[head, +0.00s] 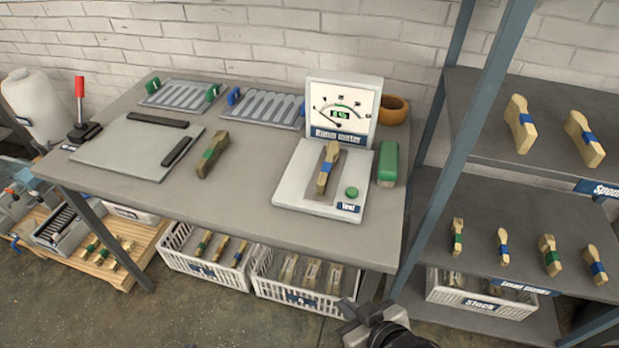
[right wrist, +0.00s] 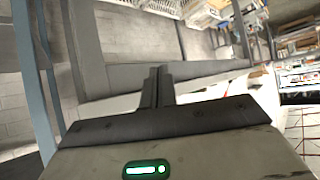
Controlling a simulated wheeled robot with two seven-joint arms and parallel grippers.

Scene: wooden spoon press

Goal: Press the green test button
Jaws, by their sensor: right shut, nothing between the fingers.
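The green test button (head: 352,192) is on the front right of the white damp meter base (head: 292,190), just above a label reading Test. A wooden spoon blank with a blue band (head: 328,166) lies in the meter's grey recess. The upright meter panel (head: 342,112) has a dial and a small green readout, too small to read surely. My right gripper (head: 354,311) is at the bottom of the head view, below and in front of the table edge, well apart from the button. In the right wrist view its fingers (right wrist: 157,87) are together and empty. My left gripper is not seen.
A green block (head: 388,164) stands right of the meter, with a brown bowl (head: 393,109) behind. A blue-grey shelf post (head: 470,130) rises right of the table (head: 240,212). A green-banded blank (head: 212,154) lies left of the meter. White crates (head: 305,298) sit below.

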